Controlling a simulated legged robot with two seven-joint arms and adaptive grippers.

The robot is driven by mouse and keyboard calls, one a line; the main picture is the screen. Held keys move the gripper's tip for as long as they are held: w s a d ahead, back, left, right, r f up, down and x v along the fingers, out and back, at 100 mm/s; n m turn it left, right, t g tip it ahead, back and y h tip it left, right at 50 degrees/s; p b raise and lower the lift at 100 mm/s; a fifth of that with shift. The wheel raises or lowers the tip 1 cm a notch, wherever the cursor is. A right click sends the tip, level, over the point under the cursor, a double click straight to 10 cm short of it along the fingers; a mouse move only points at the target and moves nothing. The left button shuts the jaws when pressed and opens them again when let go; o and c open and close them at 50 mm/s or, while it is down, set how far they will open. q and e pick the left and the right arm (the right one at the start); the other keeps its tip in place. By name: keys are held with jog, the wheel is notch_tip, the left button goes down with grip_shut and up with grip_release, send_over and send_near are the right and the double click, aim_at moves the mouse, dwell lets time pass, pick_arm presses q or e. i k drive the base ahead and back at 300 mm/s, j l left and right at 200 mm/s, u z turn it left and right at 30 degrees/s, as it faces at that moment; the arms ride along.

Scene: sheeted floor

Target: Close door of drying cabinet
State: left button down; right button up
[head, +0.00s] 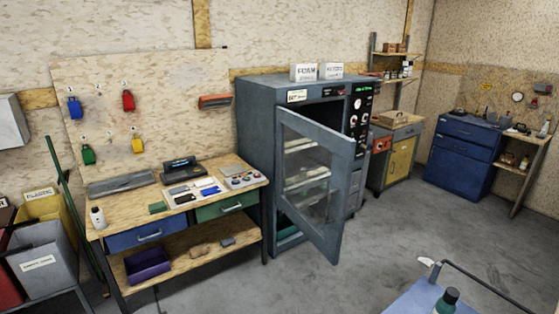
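The drying cabinet (258,128) is a grey-blue metal box standing against the back wall, with a control panel of dials at its upper right. Its door (344,185) has a grey frame and a window, and stands open, swung out toward the room. Through the window and the gap I see pale shelves inside. The door's lower corner hangs over the floor. Neither of my grippers is in the head view.
A wooden workbench (190,221) with drawers and tools stands left of the cabinet. A blue cart (415,300) with a dark rail and a bottle is at the lower right. Grey floor (400,230) is clear in front of the door. Blue drawers (460,160) stand far right.

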aim_at(328, 243)
jog(key=i+j+z, duration=0.5)
jog(key=j, duration=0.15)
jog(key=i+j+z, duration=0.1)
jog(key=i+j, duration=0.2)
jog(key=i+j+z, duration=0.1)
jog(key=i+j, duration=0.2)
jog(key=j, duration=0.25)
